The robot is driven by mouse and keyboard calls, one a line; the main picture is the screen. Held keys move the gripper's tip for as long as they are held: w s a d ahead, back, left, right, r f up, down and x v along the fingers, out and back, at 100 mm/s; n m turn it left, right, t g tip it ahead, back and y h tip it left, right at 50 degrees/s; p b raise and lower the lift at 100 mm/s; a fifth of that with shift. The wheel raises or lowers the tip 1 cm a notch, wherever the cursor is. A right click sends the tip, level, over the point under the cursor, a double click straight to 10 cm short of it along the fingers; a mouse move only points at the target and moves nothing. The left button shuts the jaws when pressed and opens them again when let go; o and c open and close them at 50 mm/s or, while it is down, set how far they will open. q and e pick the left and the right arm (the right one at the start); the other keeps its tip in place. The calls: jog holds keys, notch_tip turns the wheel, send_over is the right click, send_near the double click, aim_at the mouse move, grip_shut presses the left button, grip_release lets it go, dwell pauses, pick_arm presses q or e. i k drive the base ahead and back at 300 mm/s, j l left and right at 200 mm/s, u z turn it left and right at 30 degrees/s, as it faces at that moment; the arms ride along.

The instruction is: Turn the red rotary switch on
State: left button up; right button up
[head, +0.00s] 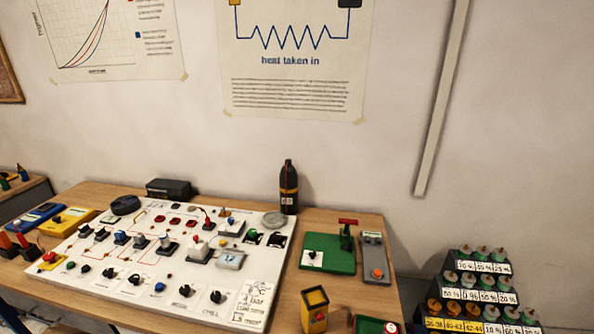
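A white panel (85,287) carrying many switches, knobs and sockets lies on the wooden table. A red knob on a yellow box (50,257) is at the left. A red T-shaped handle (348,221) stands on a green base (320,239) at the right. I cannot tell which of these is the red rotary switch, or any switch's setting. Neither of my grippers is in view.
A dark bottle (288,187) and a black box (170,188) stand behind the panel. A grey box with an orange button (375,258) and a yellow block (315,310) are at the right. A tiered rack of bottles (477,296) stands beyond the table's right edge.

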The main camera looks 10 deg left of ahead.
aim_at(50, 257)
jog(key=u, duration=1.35)
